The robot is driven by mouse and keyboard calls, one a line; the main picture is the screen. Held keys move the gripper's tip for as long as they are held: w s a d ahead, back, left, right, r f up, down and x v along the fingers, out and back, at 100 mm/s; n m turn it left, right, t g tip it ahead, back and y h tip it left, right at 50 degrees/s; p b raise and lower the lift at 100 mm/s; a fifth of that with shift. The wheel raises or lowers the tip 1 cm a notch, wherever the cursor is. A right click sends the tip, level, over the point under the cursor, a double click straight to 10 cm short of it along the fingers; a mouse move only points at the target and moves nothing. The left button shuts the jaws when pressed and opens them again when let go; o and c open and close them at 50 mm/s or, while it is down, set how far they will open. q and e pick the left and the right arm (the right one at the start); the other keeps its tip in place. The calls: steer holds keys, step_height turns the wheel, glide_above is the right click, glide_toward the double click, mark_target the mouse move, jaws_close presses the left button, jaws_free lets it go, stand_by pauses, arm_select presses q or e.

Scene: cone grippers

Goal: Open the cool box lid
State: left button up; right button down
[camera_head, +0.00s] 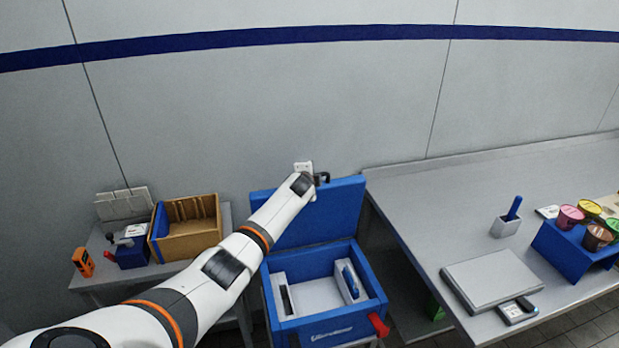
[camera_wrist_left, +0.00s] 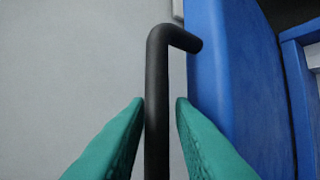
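The blue cool box (camera_head: 302,259) stands in front of the wall, with its light inside showing. Its blue lid (camera_head: 338,212) stands up at the back, clear of the box opening; the lid also shows in the left wrist view (camera_wrist_left: 235,90). A black bent handle (camera_wrist_left: 157,70) sticks out from the lid. My left gripper (camera_wrist_left: 161,102) has its green fingers on either side of the handle, with a small gap at the right finger, so it looks open around it. In the head view my left arm hides part of the lid. My right gripper is not in view.
A red latch (camera_head: 379,324) sits on the box's front right. A grey bench (camera_head: 430,215) stands close on the right, with a scale (camera_head: 492,280) and a blue rack of cups (camera_head: 566,252). A small table at left holds a brown organizer (camera_head: 190,243) and an orange device (camera_head: 83,262).

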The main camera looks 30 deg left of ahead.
arm_select(q)
steer(key=shift+s, duration=0.1)
steer(key=shift+s+d+r, duration=0.2)
steer(key=shift+s+r, duration=0.05)
steer(key=shift+s, duration=0.15)
steer(key=v, duration=1.1)
steer(key=shift+w, duration=0.1)
